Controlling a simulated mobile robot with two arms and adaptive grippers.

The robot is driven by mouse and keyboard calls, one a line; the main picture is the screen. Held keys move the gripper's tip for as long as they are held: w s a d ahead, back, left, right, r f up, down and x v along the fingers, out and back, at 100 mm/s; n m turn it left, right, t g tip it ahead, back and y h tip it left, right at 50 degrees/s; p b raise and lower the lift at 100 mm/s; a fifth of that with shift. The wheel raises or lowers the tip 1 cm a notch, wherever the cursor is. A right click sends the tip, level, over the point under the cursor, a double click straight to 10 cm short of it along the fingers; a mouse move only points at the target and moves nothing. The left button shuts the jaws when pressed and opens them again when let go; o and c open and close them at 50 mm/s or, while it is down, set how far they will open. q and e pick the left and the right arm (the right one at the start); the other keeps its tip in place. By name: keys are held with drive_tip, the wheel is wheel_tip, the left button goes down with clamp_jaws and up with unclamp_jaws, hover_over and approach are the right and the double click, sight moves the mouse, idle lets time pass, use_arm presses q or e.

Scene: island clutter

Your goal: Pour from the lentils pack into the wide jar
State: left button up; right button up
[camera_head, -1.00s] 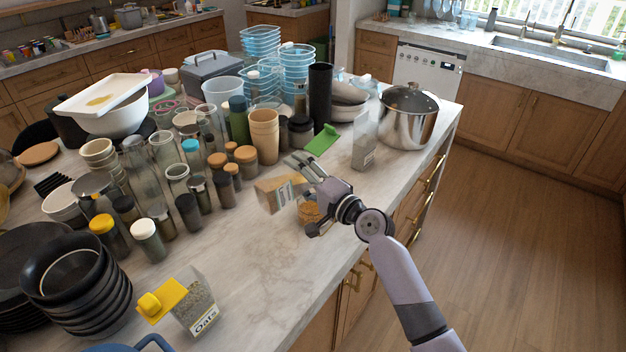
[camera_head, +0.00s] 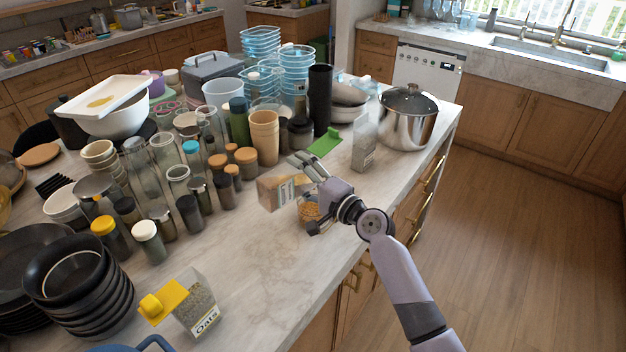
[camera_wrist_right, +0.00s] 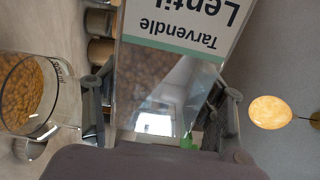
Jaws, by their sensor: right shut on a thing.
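The lentils pack (camera_head: 281,192) is a clear pack with a pale label, held tilted far over above the counter. In the right wrist view the pack (camera_wrist_right: 160,85) shows brown lentils behind its clear wall and an upside-down label. My right gripper (camera_head: 303,178) is shut on it, with a finger on each side. The wide jar (camera_head: 308,210) stands on the counter close beside the pack, partly hidden by my gripper. In the right wrist view the jar (camera_wrist_right: 45,95) has clear walls and holds orange-brown lentils. The pack's mouth is hidden. My left gripper is out of view.
Several jars and bottles (camera_head: 190,200) crowd the counter to the left. An oats pack (camera_head: 198,312) with a yellow lid stands at the front. A clear pack (camera_head: 364,150) and a steel pot (camera_head: 408,120) stand behind right. Bare counter (camera_head: 250,265) lies front left of the jar.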

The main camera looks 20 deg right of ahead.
idle(0.4)
drive_tip(key=shift+f+n, duration=0.1)
drive_tip(key=shift+n, duration=0.2)
drive_tip(key=shift+a+b, duration=0.1)
drive_tip(key=shift+b, duration=0.2)
drive_tip(key=shift+s+f, duration=0.1)
drive_tip(key=shift+n, duration=0.3)
drive_tip(key=r+n, duration=0.1)
drive_tip(key=r+n+p, duration=0.1)
drive_tip(key=shift+s+a+r+n, duration=0.15)
drive_tip(key=shift+a+r+n, duration=0.15)
